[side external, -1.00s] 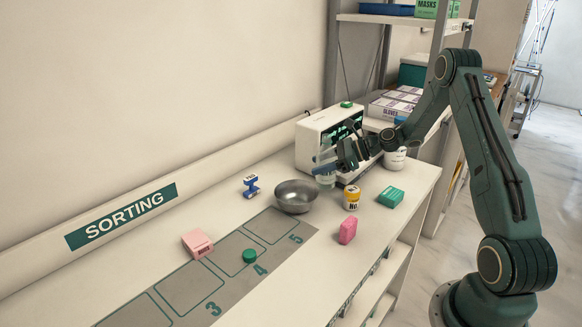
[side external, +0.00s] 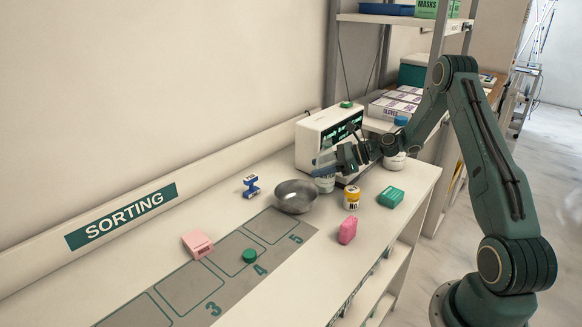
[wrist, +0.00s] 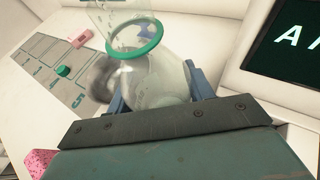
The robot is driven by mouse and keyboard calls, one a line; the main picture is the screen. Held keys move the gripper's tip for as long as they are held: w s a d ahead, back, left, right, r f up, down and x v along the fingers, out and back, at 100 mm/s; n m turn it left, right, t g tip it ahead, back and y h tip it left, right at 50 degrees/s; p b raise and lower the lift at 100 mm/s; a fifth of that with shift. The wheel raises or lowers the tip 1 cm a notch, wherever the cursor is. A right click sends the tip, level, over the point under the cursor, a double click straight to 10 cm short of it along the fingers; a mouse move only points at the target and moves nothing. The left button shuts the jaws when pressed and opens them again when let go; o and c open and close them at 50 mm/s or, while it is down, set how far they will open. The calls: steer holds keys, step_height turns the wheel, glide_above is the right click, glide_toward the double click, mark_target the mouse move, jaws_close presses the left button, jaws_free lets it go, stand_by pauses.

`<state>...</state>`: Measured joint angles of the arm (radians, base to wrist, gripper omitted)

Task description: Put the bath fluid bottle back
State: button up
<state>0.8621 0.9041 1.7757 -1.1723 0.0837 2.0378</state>
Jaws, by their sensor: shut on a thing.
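My gripper (side external: 333,160) is shut on a clear see-through bottle (side external: 325,184) beside the white monitor. In the wrist view the bottle (wrist: 152,82) has a green ring around its neck and stands between the blue fingers of my gripper (wrist: 158,88). No label on it can be read, so I cannot confirm it is the bath fluid bottle. The bottle's base is close to the counter (side external: 240,287); I cannot tell whether it touches. A white bottle with a blue cap (side external: 400,121) is partly hidden behind my gripper.
A steel bowl (side external: 295,197) is just left of the held bottle. A yellow-white jar (side external: 352,197), teal box (side external: 390,196) and pink block (side external: 348,230) are to the right and front. The monitor (side external: 312,150) stands behind. The numbered mat (side external: 225,265) holds a green cap (side external: 250,256).

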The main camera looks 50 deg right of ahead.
step_height(320, 180, up, 5)
steer(key=w+a+n+y, duration=0.1)
steer(key=w+a, duration=0.1)
steer(key=s+a+r+n+g+y, duration=0.1)
steer(key=s+a+r+n+g, duration=0.15)
steer(key=s+a+r, duration=0.4)
steer(key=s+a+r+n+g+y, duration=0.2)
steer(key=s+a+r+g, duration=0.1)
steer(key=a, duration=0.6)
steer(key=s+a+r+n+g+y, duration=0.1)
steer(key=s+a+r+n+g, duration=0.15)
steer(key=s+a+r, duration=0.4)
step_height(320, 180, down, 18)
steer(key=w+a, duration=0.1)
steer(key=shift+w+a+f, duration=0.15)
steer(key=shift+a+f, duration=0.05)
steer(key=shift+a, duration=0.1)
steer(key=shift+f, duration=1.9)
steer(key=shift+f, duration=0.15)
steer(key=o, duration=1.1)
steer(key=shift+c, duration=0.2)
